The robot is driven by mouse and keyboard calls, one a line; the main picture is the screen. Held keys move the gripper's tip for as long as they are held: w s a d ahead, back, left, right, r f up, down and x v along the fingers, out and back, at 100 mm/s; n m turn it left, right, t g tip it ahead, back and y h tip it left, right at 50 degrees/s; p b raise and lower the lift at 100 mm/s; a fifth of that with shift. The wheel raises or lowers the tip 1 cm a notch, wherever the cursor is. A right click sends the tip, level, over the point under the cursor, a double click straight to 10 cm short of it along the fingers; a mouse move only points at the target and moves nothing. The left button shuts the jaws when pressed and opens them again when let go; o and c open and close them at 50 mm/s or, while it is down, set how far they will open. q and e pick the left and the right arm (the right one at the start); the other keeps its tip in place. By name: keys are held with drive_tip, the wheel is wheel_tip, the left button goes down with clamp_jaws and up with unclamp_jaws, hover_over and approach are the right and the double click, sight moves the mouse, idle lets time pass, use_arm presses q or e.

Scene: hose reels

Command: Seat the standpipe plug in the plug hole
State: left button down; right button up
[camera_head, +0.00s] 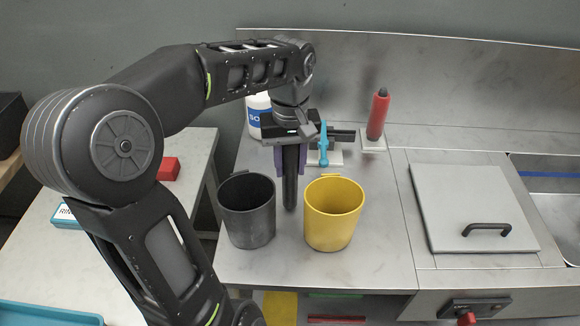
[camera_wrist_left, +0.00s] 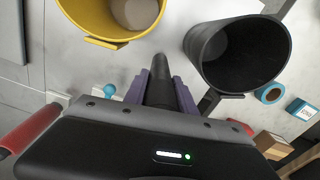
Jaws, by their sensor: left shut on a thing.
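The standpipe plug, a long dark tube (camera_head: 290,192), hangs roughly upright from my left gripper (camera_head: 290,165). The purple fingers are shut on its upper part. Its lower end is between the black and yellow cups, near the steel counter; I cannot tell whether it touches. In the left wrist view the dark tube (camera_wrist_left: 161,92) points away between the purple fingers (camera_wrist_left: 161,88). I cannot make out the plug hole; the sink basin (camera_head: 552,208) at the far right is only partly in view. My right gripper is not in view.
A black cup (camera_head: 248,225) and a yellow cup (camera_head: 334,225) flank the tube. Behind stand a blue-handled fitting (camera_head: 324,145), a red cylinder (camera_head: 378,115) and a white bottle (camera_head: 257,115). A handled lid (camera_head: 465,205) lies right. Counter between yellow cup and lid is clear.

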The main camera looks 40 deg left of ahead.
use_arm(q)
drive_tip(key=shift+f, duration=0.6)
drive_tip(key=c, duration=1.5)
unclamp_jaws()
drive_tip(key=shift+f, duration=0.2)
drive_tip(key=o, duration=0.5)
drive_tip(key=shift+r, duration=0.1)
drive_tip(key=shift+r, duration=0.15)
wheel_tip(320, 180, up, 12)
drive_tip(key=p, duration=0.5)
drive_tip(key=shift+o, duration=0.2)
